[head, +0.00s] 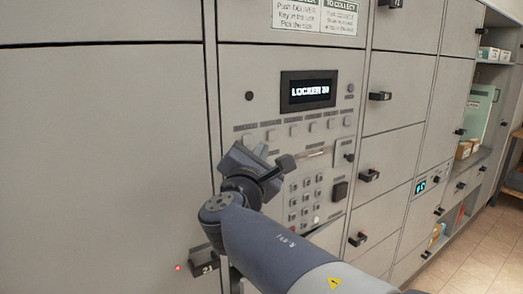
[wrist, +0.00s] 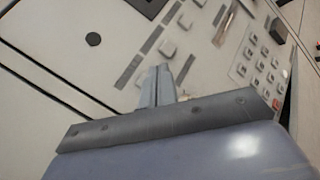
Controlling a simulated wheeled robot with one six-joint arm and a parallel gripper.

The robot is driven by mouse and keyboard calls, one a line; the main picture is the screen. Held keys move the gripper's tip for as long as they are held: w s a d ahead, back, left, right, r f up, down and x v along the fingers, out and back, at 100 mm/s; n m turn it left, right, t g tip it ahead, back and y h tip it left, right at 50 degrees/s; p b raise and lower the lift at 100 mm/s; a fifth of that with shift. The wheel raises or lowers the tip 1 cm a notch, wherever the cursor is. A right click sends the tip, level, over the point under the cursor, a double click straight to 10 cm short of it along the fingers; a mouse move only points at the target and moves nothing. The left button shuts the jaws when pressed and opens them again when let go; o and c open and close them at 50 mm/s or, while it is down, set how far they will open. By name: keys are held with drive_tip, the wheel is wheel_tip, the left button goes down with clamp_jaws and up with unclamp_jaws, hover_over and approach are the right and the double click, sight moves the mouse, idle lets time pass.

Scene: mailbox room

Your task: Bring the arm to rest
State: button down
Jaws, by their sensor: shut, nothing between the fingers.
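My gripper (head: 284,165) is in front of the locker control panel (head: 262,72) in the head view, left of the keypad (head: 305,198). In the wrist view my gripper (wrist: 160,75) shows its fingers together, with nothing between them. The panel's buttons and keypad (wrist: 255,65) lie beyond the fingers. I cannot tell the exact gap to the panel. My arm reaches in from the lower right of the head view and hides the panel's lower part.
The display (head: 308,91) reads "LOCKER" and a number. Locker handles (head: 380,96) stick out to the right, and handle 21 (head: 205,264) with a red light sits lower left. Open shelves (head: 480,110) are at the far right. The tiled floor (head: 480,255) there looks clear.

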drive_tip(key=shift+r+p, duration=0.3)
drive_tip(key=shift+p, duration=0.7)
drive_tip(key=s+d+b, duration=0.2)
drive_tip(key=s+d, duration=0.1)
drive_tip(key=s, duration=0.2)
drive_tip(key=shift+d+f, duration=0.2)
drive_tip(key=shift+f, duration=0.1)
